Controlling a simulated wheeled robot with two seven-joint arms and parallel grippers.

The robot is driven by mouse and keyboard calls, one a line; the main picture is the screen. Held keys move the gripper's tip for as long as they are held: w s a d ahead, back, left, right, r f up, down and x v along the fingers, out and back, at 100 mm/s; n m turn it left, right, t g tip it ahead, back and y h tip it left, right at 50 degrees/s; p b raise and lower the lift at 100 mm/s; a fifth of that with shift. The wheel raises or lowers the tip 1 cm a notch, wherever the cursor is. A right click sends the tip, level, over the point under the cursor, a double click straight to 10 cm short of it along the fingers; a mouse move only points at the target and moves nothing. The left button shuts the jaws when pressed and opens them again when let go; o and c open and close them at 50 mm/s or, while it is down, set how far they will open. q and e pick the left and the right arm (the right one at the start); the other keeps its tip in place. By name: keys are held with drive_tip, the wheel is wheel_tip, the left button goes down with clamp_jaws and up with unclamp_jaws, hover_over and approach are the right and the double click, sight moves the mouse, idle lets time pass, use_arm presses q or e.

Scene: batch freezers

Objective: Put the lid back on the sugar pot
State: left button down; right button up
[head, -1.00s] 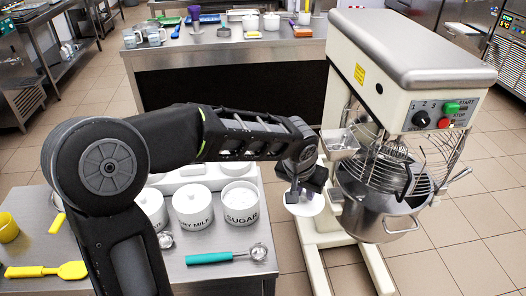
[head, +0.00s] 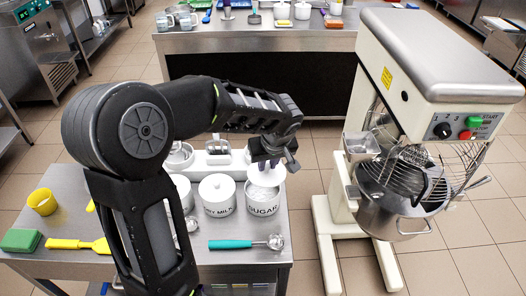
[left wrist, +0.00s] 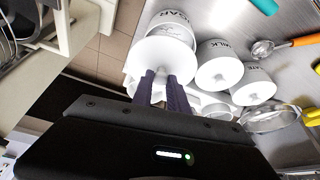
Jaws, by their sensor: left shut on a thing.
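The white sugar pot (head: 263,205), labelled SUGAR, stands at the right end of the near steel table. My left gripper (head: 268,163) is directly over it, pointing down. It is shut on the white round lid (head: 277,176), which is at the pot's mouth. In the left wrist view my gripper's dark fingers (left wrist: 166,88) meet the lid (left wrist: 158,58), and the lid overlaps part of the sugar pot (left wrist: 172,20). The pot's rim shows past the lid there. I cannot tell whether the lid touches the rim. My right gripper is not in view.
The lidded dry milk pot (head: 217,200) stands close to the left of the sugar pot, with another lidded pot (head: 183,192) beyond. A teal-handled scoop (head: 232,244) lies in front. The mixer (head: 425,60) stands to the right, across a floor gap.

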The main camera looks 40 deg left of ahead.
sight(264, 175)
use_arm(q)
drive_tip(key=shift+s+a+r+n, duration=0.15)
drive_tip(key=shift+s+a+n, duration=0.1)
drive_tip(key=shift+a+n, duration=0.25)
drive_tip(key=shift+f+b, duration=1.5)
drive_tip(key=shift+f, duration=1.1)
drive_tip(key=shift+f+b, duration=0.65)
drive_tip(key=shift+b, duration=0.2)
drive_tip(key=shift+b, duration=0.7)
drive_tip(key=shift+f+b, duration=0.15)
drive_tip(key=shift+b, duration=0.7)
idle(0.4)
drive_tip(key=c, duration=1.2)
unclamp_jaws()
